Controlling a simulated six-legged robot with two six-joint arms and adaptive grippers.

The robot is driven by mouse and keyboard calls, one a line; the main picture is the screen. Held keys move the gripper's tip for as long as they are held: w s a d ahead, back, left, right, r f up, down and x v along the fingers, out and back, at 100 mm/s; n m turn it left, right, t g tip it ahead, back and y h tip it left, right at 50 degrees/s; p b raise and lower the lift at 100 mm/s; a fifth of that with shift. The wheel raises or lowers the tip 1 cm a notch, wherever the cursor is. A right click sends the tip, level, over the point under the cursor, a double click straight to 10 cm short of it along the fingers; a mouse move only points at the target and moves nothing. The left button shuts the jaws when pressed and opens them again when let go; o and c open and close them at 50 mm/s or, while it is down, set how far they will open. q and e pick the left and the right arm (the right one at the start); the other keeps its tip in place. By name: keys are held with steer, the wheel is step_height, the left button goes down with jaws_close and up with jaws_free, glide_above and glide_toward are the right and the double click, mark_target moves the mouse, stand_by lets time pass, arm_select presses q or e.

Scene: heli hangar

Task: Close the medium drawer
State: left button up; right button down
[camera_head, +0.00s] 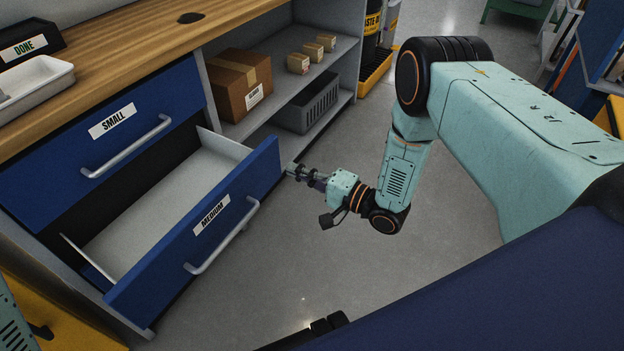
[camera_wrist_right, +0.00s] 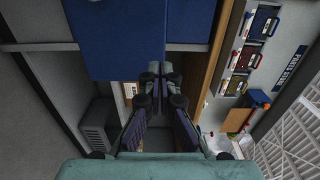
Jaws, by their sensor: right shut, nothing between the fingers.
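The medium drawer (camera_head: 192,235) is pulled well out of the cabinet. Its blue front has a "MEDIUM" label and a silver bar handle (camera_head: 225,240). The inside that shows is pale and empty. My right gripper (camera_head: 292,170) is shut and empty, beside the right end of the drawer front; I cannot tell whether it touches. In the right wrist view the gripper's fingers (camera_wrist_right: 158,82) are together, with a blue panel (camera_wrist_right: 115,40) just beyond them, likely the drawer front. My left gripper is not in view.
The small drawer (camera_head: 105,125) above is shut. A white tray (camera_head: 60,75) stands on the wooden top (camera_head: 150,35). Shelves at right hold a cardboard box (camera_head: 240,80), small boxes (camera_head: 299,63) and a grey crate (camera_head: 310,105). The floor before the drawer is clear.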

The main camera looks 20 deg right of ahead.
mark_target(261, 155)
arm_select(q)
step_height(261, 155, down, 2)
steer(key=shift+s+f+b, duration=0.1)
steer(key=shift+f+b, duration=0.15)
steer(key=shift+b, duration=0.8)
arm_select(e)
steer(key=x, duration=0.7)
steer(key=shift+w+a, duration=0.1)
steer(key=shift+w, duration=0.1)
steer(key=shift+w, duration=0.1)
